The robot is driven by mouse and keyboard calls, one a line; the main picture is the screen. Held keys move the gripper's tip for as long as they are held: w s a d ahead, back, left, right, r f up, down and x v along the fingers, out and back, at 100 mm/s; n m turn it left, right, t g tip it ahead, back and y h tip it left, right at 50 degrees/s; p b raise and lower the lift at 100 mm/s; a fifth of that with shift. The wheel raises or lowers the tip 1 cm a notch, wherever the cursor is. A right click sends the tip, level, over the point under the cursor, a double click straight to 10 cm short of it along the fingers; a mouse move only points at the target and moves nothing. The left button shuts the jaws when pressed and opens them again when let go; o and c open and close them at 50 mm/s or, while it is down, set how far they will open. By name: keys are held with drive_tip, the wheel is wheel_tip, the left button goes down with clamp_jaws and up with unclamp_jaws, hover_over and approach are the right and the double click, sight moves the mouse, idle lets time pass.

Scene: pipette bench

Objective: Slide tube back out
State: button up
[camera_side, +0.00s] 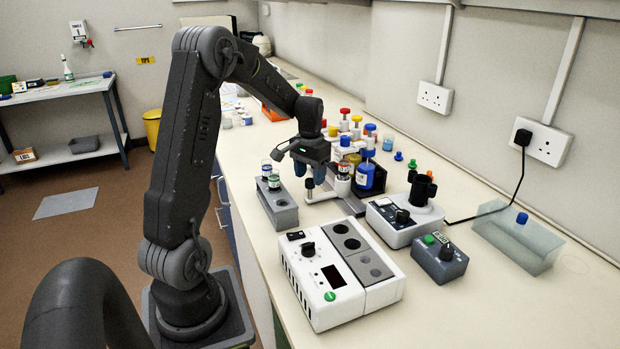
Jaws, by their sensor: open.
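A small white stand (322,194) with a dark-topped post is just below and right of the fingers. The frame does not show which tube is meant.
A white block heater (322,290) with dark wells stands in front of the rack. A blue bottle (366,174) and several colour-capped bottles crowd behind my gripper. A vortex mixer (405,222), a grey control box (440,262) and a clear bath (518,240) stand at right.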

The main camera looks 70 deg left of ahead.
drive_tip(key=shift+f, duration=0.75)
drive_tip(key=shift+c, duration=0.4)
clamp_jaws()
